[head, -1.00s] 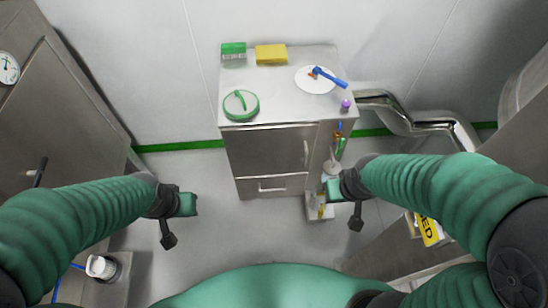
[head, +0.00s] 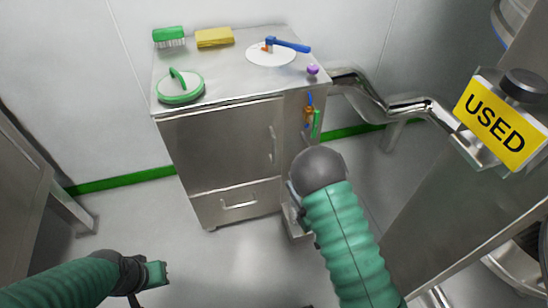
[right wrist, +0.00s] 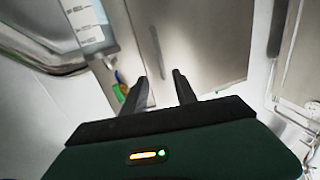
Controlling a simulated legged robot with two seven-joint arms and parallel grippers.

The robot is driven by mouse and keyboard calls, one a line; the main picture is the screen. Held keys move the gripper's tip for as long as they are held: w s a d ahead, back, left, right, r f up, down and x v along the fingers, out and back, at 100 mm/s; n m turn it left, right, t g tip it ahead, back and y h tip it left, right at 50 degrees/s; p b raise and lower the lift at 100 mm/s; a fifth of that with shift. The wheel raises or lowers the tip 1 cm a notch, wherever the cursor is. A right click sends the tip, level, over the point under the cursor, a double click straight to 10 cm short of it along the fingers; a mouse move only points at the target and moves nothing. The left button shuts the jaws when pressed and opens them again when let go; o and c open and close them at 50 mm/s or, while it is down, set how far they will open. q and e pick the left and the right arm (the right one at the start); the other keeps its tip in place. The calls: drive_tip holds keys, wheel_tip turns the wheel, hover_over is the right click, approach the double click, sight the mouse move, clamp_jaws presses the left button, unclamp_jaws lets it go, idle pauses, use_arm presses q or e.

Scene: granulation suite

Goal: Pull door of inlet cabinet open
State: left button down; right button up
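The inlet cabinet (head: 185,205) is a steel box with a shut upper door (head: 220,140) and a lower drawer (head: 240,200). The door's upright bar handle (head: 272,145) is near its right edge. In the right wrist view, the handle (right wrist: 157,50) appears in line with the gap between my right gripper's fingers (right wrist: 160,76). Those fingers are apart and empty; whether they reach the handle is unclear. In the head view, my right wrist hides that gripper. My left gripper (head: 155,274) is low at the left, away from the cabinet; its fingers are not clear.
On the cabinet top are a green brush (head: 169,37), yellow sponge (head: 215,37), green-rimmed round lid (head: 180,86), white disc with blue-handled tool (head: 270,52) and purple knob (head: 312,69). Pipes (head: 395,105) and a yellow USED sign (head: 495,122) are at right.

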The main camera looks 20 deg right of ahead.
sight(275, 151)
drive_tip(key=w+a+b, duration=0.1)
drive_tip(key=w, duration=0.4)
drive_tip(key=w+a+b, duration=0.1)
drive_tip(key=w, duration=0.4)
drive_tip(key=w+a+b, duration=0.1)
drive_tip(key=w, duration=0.4)
drive_tip(key=shift+b, duration=0.4)
drive_tip(key=shift+w+r, duration=0.1)
drive_tip(key=shift+w, duration=0.15)
clamp_jaws()
